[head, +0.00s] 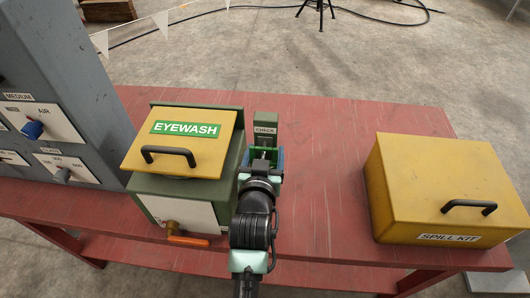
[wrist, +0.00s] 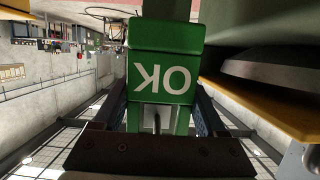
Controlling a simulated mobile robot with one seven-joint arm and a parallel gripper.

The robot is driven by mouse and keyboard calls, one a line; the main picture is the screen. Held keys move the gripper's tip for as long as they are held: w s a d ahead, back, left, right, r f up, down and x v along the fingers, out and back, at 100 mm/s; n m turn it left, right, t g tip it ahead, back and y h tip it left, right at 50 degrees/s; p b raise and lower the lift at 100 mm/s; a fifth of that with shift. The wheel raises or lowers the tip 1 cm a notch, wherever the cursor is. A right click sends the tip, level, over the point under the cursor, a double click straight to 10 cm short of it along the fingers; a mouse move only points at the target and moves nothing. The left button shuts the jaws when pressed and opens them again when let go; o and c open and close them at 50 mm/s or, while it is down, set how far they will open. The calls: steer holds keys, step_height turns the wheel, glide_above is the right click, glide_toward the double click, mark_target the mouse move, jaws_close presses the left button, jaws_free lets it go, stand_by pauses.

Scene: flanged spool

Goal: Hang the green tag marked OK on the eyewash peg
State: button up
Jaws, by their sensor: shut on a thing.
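The green tag marked OK (wrist: 165,40) fills the middle of the wrist view, its letters upside down. My gripper (wrist: 160,112) is shut on the tag, one dark finger at each side. In the head view the gripper (head: 262,160) is in front of a dark green post with a CHECK label (head: 265,131), right of the eyewash box (head: 185,191). A bit of the green tag (head: 264,152) shows between the fingers there. A small pale pin-like part shows by the fingers; I cannot tell whether it is the peg or whether it passes through the tag.
The eyewash box has a yellow lid (head: 205,135) with a black handle, close left of my gripper. A yellow spill kit box (head: 445,185) stands on the red bench (head: 335,185) to the right. A grey panel with knobs (head: 75,70) is at left. Bench between gripper and spill kit is clear.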

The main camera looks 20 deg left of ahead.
stand_by(0.3)
steer(key=o, duration=1.3)
steer(key=shift+c, duration=0.2)
steer(key=b+v, duration=0.3)
steer(key=v, duration=1)
steer(key=w+d+r+m+t, duration=0.1)
steer(key=w+d+r+t, duration=0.2)
steer(key=r, duration=0.9)
steer(key=w+d+r+m+t, duration=0.1)
steer(key=w+d+r+t, duration=0.15)
steer(key=r, duration=0.85)
steer(key=s+d+r+t+h, duration=0.2)
steer(key=s+d+r+t, duration=0.2)
steer(key=r, duration=0.8)
steer(key=s+d+r+m+t+h, duration=0.1)
steer(key=s+d+r+t, duration=0.3)
steer(key=r, duration=0.8)
steer(key=shift+s+h, duration=0.2)
steer(key=shift+h, duration=0.3)
